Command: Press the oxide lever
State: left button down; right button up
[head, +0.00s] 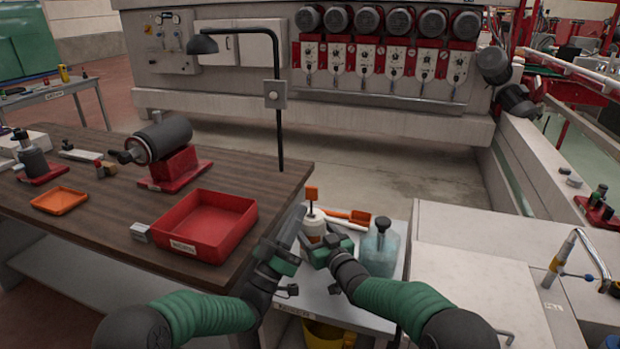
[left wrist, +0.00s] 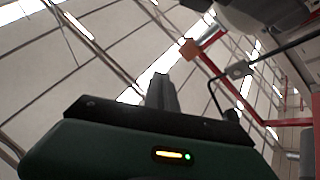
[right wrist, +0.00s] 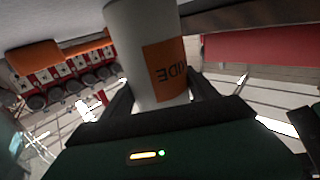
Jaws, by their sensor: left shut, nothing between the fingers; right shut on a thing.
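The oxide bottle (head: 314,226) is white, with an orange lever (head: 312,193) on top; it looks upright above the small cart. In the right wrist view the bottle (right wrist: 142,40) carries an orange label with partly visible lettering. My right gripper (head: 322,243) is shut around the bottle's body. My left gripper (head: 298,222) is shut and empty, its fingers pointing up just left of the bottle. An orange block, likely the lever (left wrist: 190,49), shows beyond the left fingers (left wrist: 162,92) in the left wrist view, apart from them. Whether the bottle touches the cart is hidden.
A clear bluish bottle with a black top (head: 380,250) and an orange-handled tool (head: 350,215) are close by on the cart (head: 310,292). A wooden table (head: 110,220) with a red tray (head: 205,226) and a black lamp post (head: 278,130) stands to the left.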

aim_at(311, 193)
pick_arm(q)
jog(key=s+a+g+y, duration=0.2)
jog(key=s+g+y, duration=0.2)
jog(key=s+y, duration=0.3)
jog(key=shift+s+a+r+y, duration=0.25)
jog(key=shift+s+r+y, duration=0.1)
jog(key=shift+y, duration=0.85)
jog(key=x, duration=1.4)
jog(key=shift+w+d, duration=0.1)
